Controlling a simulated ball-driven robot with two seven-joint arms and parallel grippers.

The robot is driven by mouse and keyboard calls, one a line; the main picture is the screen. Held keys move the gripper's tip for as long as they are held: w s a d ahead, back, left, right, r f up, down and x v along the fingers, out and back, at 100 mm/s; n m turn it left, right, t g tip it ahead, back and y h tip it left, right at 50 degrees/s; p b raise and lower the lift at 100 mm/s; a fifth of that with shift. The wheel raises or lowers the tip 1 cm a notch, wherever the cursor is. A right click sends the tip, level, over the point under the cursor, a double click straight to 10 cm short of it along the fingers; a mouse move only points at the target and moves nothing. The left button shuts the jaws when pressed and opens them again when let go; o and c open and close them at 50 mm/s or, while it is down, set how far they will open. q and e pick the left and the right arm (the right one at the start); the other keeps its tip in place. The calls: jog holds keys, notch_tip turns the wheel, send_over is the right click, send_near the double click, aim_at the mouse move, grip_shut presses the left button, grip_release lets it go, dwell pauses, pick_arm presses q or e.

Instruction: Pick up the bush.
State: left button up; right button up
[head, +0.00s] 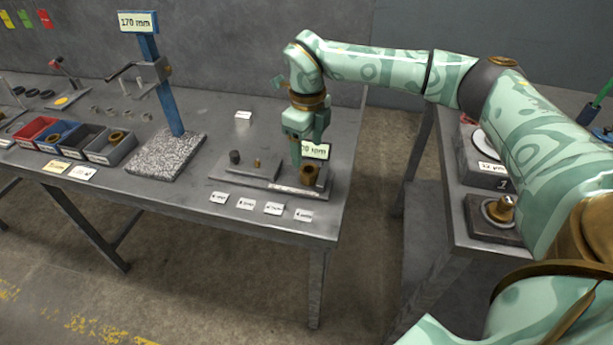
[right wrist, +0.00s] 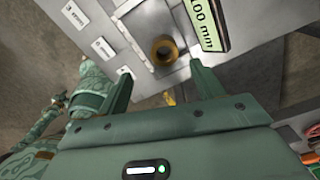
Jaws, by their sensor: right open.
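A bronze bush (head: 309,176), a short hollow cylinder, stands upright at the right end of a grey plate (head: 230,182) on the bench. In the right wrist view the bush (right wrist: 164,50) shows its open bore, just beyond and between the two finger lines. My right gripper (head: 306,148) is open and empty, pointing down above and slightly behind the bush. Its two fingers also show spread in the right wrist view (right wrist: 160,80). No contact with the bush shows. My left gripper is not in view.
A sign ending "00 mm" (right wrist: 208,20) stands close beside the bush. A dark cylinder (head: 235,157) and small brass pin (head: 257,162) stand on the plate. White labels (head: 273,208) lie in front. A blue post (head: 165,85) and coloured bins (head: 62,134) are left.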

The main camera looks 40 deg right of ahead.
aim_at(309, 169)
notch_tip(309, 169, down, 3)
jog(key=shift+r+b, duration=0.2)
jog(key=shift+b, duration=0.1)
jog(key=f+b, duration=0.1)
jog(key=f, duration=0.2)
jog(key=f+b, duration=0.1)
jog(key=f, duration=0.1)
jog(key=shift+w+d+b, duration=0.2)
jog(key=shift+d+b, duration=0.1)
jog(key=shift+d, duration=0.05)
jog(key=shift+r, duration=0.1)
jog(key=shift+c, duration=0.4)
jog(key=c, duration=1.1)
